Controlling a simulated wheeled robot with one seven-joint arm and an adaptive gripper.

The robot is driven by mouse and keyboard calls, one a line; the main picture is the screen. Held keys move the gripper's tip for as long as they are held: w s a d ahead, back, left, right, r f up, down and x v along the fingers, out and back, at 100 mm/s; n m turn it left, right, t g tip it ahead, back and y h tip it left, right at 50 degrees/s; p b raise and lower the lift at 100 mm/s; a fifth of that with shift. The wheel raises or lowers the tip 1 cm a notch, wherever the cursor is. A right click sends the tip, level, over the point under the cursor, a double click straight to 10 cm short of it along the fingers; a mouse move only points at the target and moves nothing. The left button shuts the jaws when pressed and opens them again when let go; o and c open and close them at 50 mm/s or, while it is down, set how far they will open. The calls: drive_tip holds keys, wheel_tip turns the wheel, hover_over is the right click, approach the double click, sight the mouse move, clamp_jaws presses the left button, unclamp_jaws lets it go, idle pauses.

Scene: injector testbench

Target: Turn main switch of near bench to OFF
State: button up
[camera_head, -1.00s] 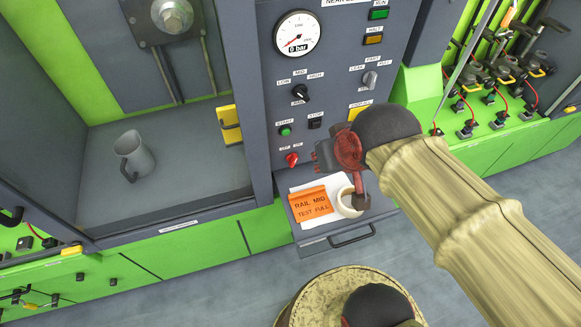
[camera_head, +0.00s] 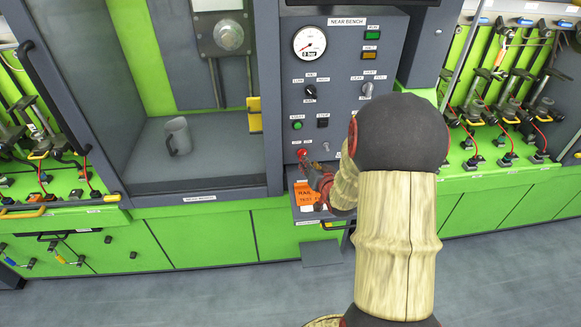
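The near bench control panel (camera_head: 340,85) carries the label NEAR BENCH (camera_head: 347,21). The red main switch (camera_head: 302,153) is at its lower left, below two small labels too small to read. Which way the switch points is too small to tell. My gripper (camera_head: 313,170), dark with red parts, is just below and right of the switch, close to the panel. Whether it touches the switch cannot be told. Its fingers are small and partly hidden by my arm, so their opening is unclear.
A pressure gauge (camera_head: 309,42), a black selector knob (camera_head: 310,91) and a green button (camera_head: 297,126) sit above the switch. An orange card (camera_head: 306,196) lies on the shelf below. A grey jug (camera_head: 177,136) stands in the bay at left. The floor in front is clear.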

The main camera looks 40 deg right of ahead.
drive_tip(key=b+x, duration=0.1)
drive_tip(key=x, duration=0.6)
drive_tip(key=shift+w+d+f, duration=0.1)
drive_tip(key=shift+w+d, duration=0.1)
drive_tip(key=shift+w, duration=0.15)
drive_tip(key=c, duration=0.4)
clamp_jaws()
